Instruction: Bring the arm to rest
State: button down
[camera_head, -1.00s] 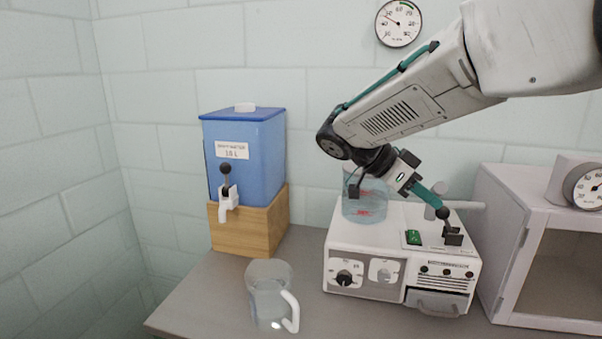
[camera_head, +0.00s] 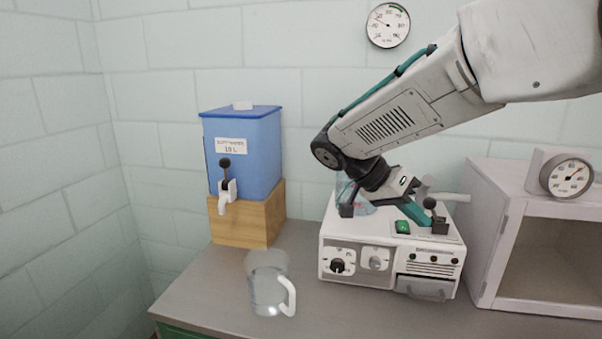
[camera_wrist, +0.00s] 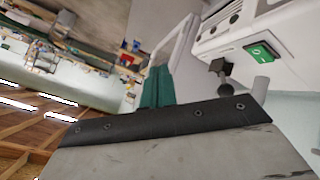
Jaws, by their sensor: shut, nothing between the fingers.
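My arm reaches in from the upper right in the head view, bent at the elbow with its wrist sloping down to the right. My gripper (camera_head: 424,218) is shut and empty, its teal fingers low over the right part of the white machine's top (camera_head: 393,253). The fingers overlap the machine's black-knobbed lever (camera_head: 429,203) in the picture; I cannot tell whether they touch it. In the wrist view the teal fingers (camera_wrist: 156,88) show beside the machine's green switch (camera_wrist: 259,52) and a black knob (camera_wrist: 218,66).
A clear vessel (camera_head: 366,205) stands on the machine, partly hidden by my wrist. A glass jug (camera_head: 266,290) stands on the grey counter (camera_head: 205,278). A blue water tank (camera_head: 258,150) on a wooden block is at left. A white cabinet (camera_head: 480,240) with a gauge (camera_head: 566,175) is at right.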

jog(key=s+d+f+n+t+y, duration=0.1)
jog(key=s+n+y, duration=0.3)
jog(key=s, duration=0.9)
jog(key=s+d+f+n+t+y, duration=0.2)
jog(key=s+n+y, duration=0.3)
jog(key=s+n, duration=0.3)
jog(key=s+d, duration=0.1)
jog(key=s, duration=0.3)
jog(key=shift+s+d+f+y, duration=0.3)
jog(key=shift+s, duration=0.05)
